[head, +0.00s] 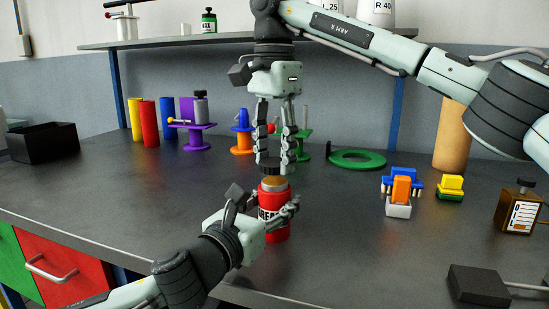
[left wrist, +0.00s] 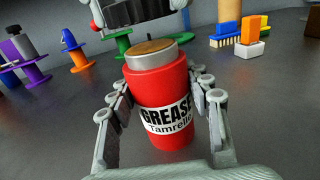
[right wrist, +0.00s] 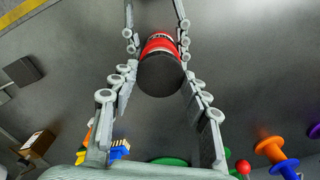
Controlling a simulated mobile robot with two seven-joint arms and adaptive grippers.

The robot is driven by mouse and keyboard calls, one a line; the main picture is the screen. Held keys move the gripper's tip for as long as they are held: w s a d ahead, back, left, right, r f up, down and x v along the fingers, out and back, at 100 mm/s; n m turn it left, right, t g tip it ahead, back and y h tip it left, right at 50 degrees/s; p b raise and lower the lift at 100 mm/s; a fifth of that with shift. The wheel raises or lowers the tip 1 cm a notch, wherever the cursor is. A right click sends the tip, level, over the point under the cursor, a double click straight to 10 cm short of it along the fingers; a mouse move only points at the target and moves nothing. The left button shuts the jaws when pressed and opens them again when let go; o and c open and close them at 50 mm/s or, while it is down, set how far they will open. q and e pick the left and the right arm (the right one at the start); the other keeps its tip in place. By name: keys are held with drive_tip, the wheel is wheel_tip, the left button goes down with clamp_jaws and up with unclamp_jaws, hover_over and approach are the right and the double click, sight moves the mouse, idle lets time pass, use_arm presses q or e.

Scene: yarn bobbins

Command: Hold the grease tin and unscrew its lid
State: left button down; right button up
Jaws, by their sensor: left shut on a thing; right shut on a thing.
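The red grease tin (head: 273,230) stands upright near the front of the table. My left gripper (head: 265,207) is shut around its body from the front; in the left wrist view the tin (left wrist: 160,90) shows its GREASE label. Its silver neck and brown top (left wrist: 153,47) are uncovered. The black lid (head: 270,168) is off the tin, a little above it, between the fingers of my right gripper (head: 275,162), which points down and is shut on it. In the right wrist view the lid (right wrist: 161,75) hides most of the tin.
Brushes (head: 402,186), a green ring (head: 357,159) and a brown labelled box (head: 518,210) lie to the right. Bobbins on stands (head: 193,133) and coloured cylinders (head: 150,124) stand behind left, near a black bin (head: 42,143). The table's left front is clear.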

sight(275, 161)
drive_tip(key=shift+r, duration=1.6)
use_arm(q)
drive_tip(key=c, duration=0.6)
unclamp_jaws()
